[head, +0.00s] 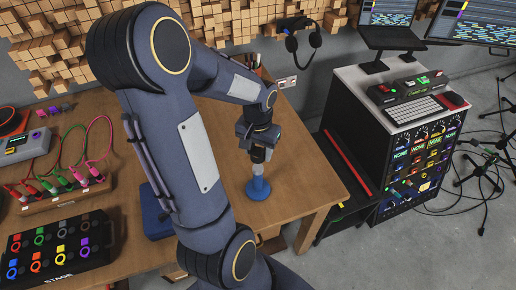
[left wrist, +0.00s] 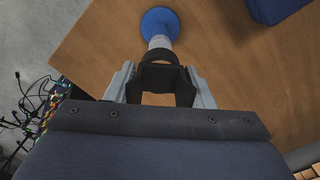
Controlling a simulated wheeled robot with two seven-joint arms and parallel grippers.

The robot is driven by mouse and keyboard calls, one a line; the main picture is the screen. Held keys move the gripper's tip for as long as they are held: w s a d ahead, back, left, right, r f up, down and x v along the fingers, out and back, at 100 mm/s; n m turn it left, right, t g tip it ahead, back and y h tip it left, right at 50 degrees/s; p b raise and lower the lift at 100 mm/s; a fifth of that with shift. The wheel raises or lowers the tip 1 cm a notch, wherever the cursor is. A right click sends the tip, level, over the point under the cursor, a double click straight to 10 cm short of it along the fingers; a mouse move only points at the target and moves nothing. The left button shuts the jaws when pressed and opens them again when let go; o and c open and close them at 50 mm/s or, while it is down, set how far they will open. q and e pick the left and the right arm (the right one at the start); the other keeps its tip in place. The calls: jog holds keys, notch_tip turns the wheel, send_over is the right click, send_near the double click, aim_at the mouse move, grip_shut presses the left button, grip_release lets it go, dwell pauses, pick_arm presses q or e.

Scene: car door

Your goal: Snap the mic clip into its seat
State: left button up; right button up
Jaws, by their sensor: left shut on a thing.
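A seat with a round blue base (head: 258,188) and a pale grey post stands upright on the wooden table, near its right side. The blue base also shows at the top of the left wrist view (left wrist: 160,20). My left gripper (head: 259,140) is directly above it, pointing down. In the left wrist view the gripper (left wrist: 160,80) is shut on the black mic clip (left wrist: 160,72), one finger on each side. The clip's ringed end lies at the top of the post; I cannot tell whether it touches or is seated. My right gripper is not in view.
A dark blue block (head: 157,212) lies on the table (head: 300,165) left of the seat, partly behind my arm. A STAGE box (head: 58,247) and a cable box (head: 62,193) stand at the left. A rack (head: 420,150) stands beyond the table's right edge.

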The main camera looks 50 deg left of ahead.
aim_at(258, 167)
pick_arm(q)
jog(key=shift+f+b, duration=1.3)
jog(key=shift+f, duration=0.55)
jog(key=shift+f+b, duration=1.5)
jog(key=shift+f, duration=0.15)
jog(key=o, duration=1)
notch_tip(258, 167, up, 8)
jog(key=shift+f, duration=0.1)
